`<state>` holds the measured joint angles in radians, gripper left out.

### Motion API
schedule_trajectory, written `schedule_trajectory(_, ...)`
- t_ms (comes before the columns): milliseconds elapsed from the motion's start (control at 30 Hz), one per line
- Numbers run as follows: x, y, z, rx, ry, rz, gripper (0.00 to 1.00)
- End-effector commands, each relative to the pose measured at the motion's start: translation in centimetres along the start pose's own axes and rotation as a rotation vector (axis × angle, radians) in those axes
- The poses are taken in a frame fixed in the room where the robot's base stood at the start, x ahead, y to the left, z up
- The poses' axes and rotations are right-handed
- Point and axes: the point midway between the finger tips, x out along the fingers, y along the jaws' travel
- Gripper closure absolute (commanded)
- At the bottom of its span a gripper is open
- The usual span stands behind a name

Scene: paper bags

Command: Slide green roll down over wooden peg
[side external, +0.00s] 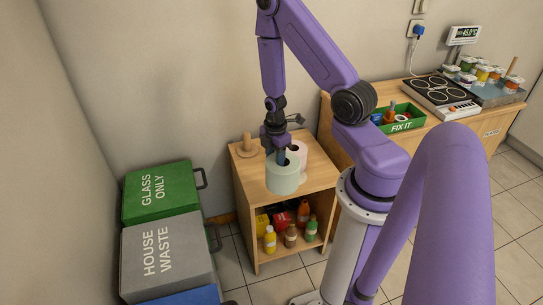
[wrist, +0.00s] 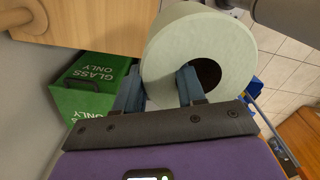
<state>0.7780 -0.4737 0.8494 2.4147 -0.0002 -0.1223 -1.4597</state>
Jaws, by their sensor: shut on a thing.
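The pale green roll (side external: 283,177) is upright at the front of the wooden cabinet's top in the side view; I cannot tell how far it is above the surface. My gripper (side external: 282,158) is shut on its wall. In the wrist view, one finger of my gripper (wrist: 158,88) is in the hole of the green roll (wrist: 217,38) and the other is outside. The wooden peg (side external: 247,142) stands on a round base at the back left of the cabinet top, apart from the roll. A pale pink roll (side external: 299,149) stands behind the green one, partly hidden.
The wooden cabinet (side external: 318,176) has bottles on its lower shelf. A green glass bin (side external: 160,192) and a grey house-waste bin (side external: 165,255) stand left. A counter on the right holds a green FIX IT box (side external: 401,126) and a hob (side external: 438,90).

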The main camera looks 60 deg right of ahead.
Motion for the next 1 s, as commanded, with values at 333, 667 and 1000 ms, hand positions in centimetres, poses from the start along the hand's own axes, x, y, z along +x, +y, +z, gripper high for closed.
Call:
schedule_trajectory(333, 0.6, 5.4, 0.5, 0.497, 0.001, 0.005, 0.93)
schedule_trajectory(667, 0.3, 11.5, 1.8, 1.108, 0.002, 0.003, 0.94)
schedule_trajectory(1000, -1.0, 17.2, 3.8, 1.736, 0.003, 0.002, 0.94)
